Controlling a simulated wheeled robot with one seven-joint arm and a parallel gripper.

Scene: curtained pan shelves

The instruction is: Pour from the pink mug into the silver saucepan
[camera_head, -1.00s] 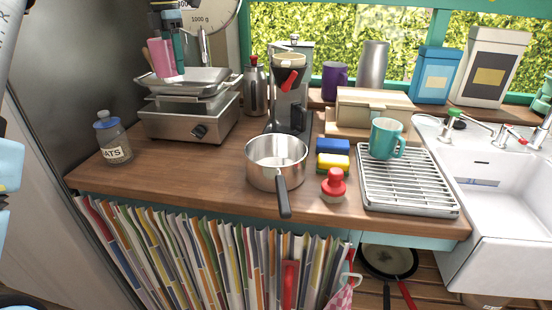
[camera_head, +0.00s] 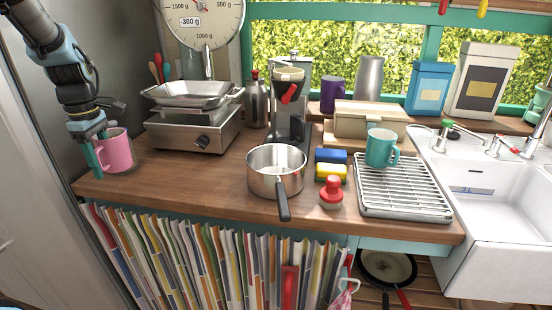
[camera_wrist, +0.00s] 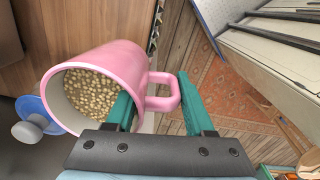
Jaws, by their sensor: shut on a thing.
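The pink mug (camera_head: 118,152) is at the left end of the counter in the head view. In the wrist view the pink mug (camera_wrist: 106,60) holds many small beige grains and tilts in the picture. My gripper (camera_head: 97,152) is shut on its handle, which lies between the teal fingers (camera_wrist: 160,105) in the wrist view. I cannot tell whether the mug touches the counter. The silver saucepan (camera_head: 262,182) stands upright on the counter near the middle, its dark handle pointing to the front. It is well to the right of my gripper.
A scale (camera_head: 190,135) stands between mug and saucepan, farther back. A blue-lidded jar (camera_wrist: 32,120) is beside the mug in the wrist view. Sponges (camera_head: 331,165), a red-topped item (camera_head: 331,192) and a drying rack (camera_head: 400,190) are right of the saucepan. The counter left of the saucepan is clear.

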